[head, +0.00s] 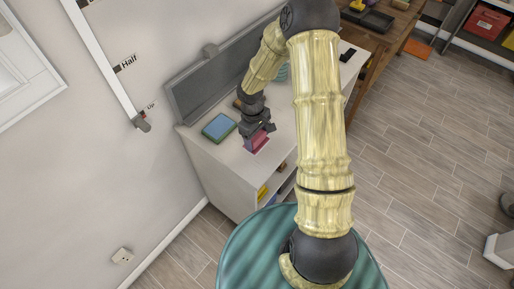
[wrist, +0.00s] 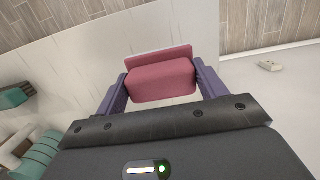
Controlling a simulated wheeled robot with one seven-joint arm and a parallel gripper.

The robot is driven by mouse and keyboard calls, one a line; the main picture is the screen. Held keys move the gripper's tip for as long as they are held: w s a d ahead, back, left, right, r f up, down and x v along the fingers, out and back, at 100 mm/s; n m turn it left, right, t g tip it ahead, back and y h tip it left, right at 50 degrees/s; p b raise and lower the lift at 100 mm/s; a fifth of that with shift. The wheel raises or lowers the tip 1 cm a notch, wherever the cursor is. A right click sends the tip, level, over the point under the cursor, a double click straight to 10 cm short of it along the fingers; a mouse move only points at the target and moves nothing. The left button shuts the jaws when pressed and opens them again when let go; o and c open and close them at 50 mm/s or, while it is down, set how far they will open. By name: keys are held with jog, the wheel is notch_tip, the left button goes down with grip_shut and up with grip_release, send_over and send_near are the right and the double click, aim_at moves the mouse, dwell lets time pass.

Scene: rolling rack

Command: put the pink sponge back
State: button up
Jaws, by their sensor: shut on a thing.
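The pink sponge (wrist: 160,82) is a small block held between the two fingers of my gripper (wrist: 158,88) in the wrist view. In the head view my gripper (head: 258,136) is over the front part of the white cabinet top, with the pink sponge (head: 257,145) below it. A pinkish flat outline shows at the sponge's edge; I cannot tell whether the sponge touches the surface. My arm hides part of the cabinet.
A blue tray-like item with a green edge (head: 219,127) lies on the white cabinet (head: 225,156), left of my gripper. A grey panel (head: 222,79) stands along the wall side. Open shelves below hold a yellow item (head: 262,192). Wood-look floor (head: 430,130) is clear at right.

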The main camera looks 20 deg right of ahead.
aim_at(257, 147)
jog(key=shift+f, duration=1.15)
jog(key=shift+f+p, duration=0.6)
jog(key=shift+f, duration=1.5)
jog(key=o, duration=0.9)
jog(key=r+b, duration=0.1)
jog(key=r, duration=0.3)
jog(key=r+b, duration=0.1)
jog(key=r, duration=0.3)
jog(key=w+r, duration=0.1)
jog(key=r, duration=0.3)
jog(key=shift+w+a+b, duration=0.1)
jog(key=shift+a+b, duration=0.3)
